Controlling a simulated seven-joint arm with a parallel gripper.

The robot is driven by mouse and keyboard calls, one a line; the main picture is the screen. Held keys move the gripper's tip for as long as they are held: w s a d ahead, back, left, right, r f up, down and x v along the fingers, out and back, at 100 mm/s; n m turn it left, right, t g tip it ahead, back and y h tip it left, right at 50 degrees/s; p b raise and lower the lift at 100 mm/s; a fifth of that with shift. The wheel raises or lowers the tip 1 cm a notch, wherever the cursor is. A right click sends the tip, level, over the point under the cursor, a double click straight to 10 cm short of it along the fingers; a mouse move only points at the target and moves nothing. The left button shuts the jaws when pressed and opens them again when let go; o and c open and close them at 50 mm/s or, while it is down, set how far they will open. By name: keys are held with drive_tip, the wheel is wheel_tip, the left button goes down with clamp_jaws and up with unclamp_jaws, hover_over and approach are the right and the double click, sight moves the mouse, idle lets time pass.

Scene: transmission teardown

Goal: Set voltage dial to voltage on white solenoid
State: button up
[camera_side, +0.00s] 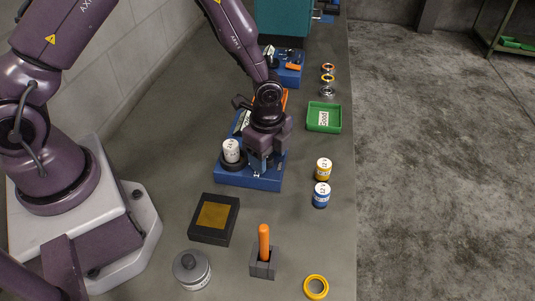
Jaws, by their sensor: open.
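The white solenoid (231,150) stands upright in a dark round seat on the left of the blue test fixture (236,180). Its dark label is too small to read surely. My gripper (260,166) points down over the right part of the fixture, right of the white solenoid and apart from it. Its fingers are close to the fixture's top; I cannot tell whether they touch anything. The voltage dial cannot be made out; my gripper and wrist cover that part of the fixture.
A yellow solenoid (323,169) and a blue solenoid (321,195) stand to the right. A green tray (338,126) lies behind them. In front are a black box (207,236) with a gold top, a grey cylinder (192,269), an orange-handled tool (264,243) in a holder and a yellow ring (316,277).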

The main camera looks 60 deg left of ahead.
drive_tip(key=shift+f, duration=0.1)
drive_tip(key=c, duration=0.9)
drive_tip(key=shift+c, duration=0.2)
drive_tip(key=shift+n, duration=0.4)
drive_tip(key=n, duration=0.4)
drive_tip(key=shift+n, duration=0.4)
drive_tip(key=n, duration=0.6)
drive_tip(key=o, duration=0.9)
